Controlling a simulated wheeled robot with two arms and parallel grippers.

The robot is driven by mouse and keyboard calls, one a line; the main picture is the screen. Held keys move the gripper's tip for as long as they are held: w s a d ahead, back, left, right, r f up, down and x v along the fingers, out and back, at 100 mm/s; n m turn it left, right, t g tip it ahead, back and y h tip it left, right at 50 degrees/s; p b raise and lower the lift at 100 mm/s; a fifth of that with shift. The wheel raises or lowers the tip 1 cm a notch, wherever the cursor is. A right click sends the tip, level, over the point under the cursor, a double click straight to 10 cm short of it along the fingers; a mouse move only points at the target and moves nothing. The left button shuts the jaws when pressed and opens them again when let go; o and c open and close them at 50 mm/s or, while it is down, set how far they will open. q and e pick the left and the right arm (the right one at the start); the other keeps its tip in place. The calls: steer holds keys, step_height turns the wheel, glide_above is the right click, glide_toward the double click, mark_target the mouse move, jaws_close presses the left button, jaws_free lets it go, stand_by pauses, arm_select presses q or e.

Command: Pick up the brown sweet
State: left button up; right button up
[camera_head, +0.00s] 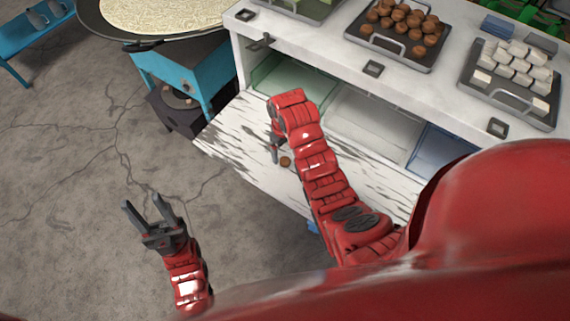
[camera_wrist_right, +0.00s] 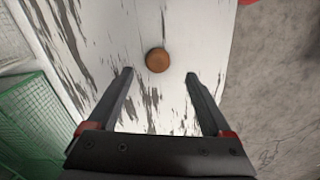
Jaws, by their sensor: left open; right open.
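The brown sweet (camera_head: 285,161) lies alone on a worn white wooden shelf (camera_head: 232,145). In the right wrist view the sweet (camera_wrist_right: 158,60) is a round brown disc just beyond the fingertips, between their lines. My right gripper (camera_wrist_right: 160,75) is open and empty above the shelf, with the sweet ahead of it. In the head view the right gripper (camera_head: 274,155) is just left of the sweet, partly hidden by its arm. My left gripper (camera_head: 146,205) is open and empty over the floor at the lower left, away from the shelf.
A tray (camera_head: 442,62) of several brown sweets and a tray (camera_head: 548,122) of several white ones stand on the upper counter (camera_head: 290,50). A green bin (camera_head: 290,82) sits below the counter. A round griddle (camera_head: 165,33) stands at the upper left. The floor at left is mostly clear.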

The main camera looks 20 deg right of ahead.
mark_target(285, 160)
steer(key=shift+f+p, duration=0.2)
steer(key=shift+p, duration=0.25)
steer(key=f, duration=0.1)
steer(key=f+p, duration=0.2)
steer(key=shift+d+f, duration=0.25)
steer(key=shift+f, duration=0.1)
steer(key=shift+f+p, duration=0.3)
steer(key=shift+f, duration=0.25)
jaws_close()
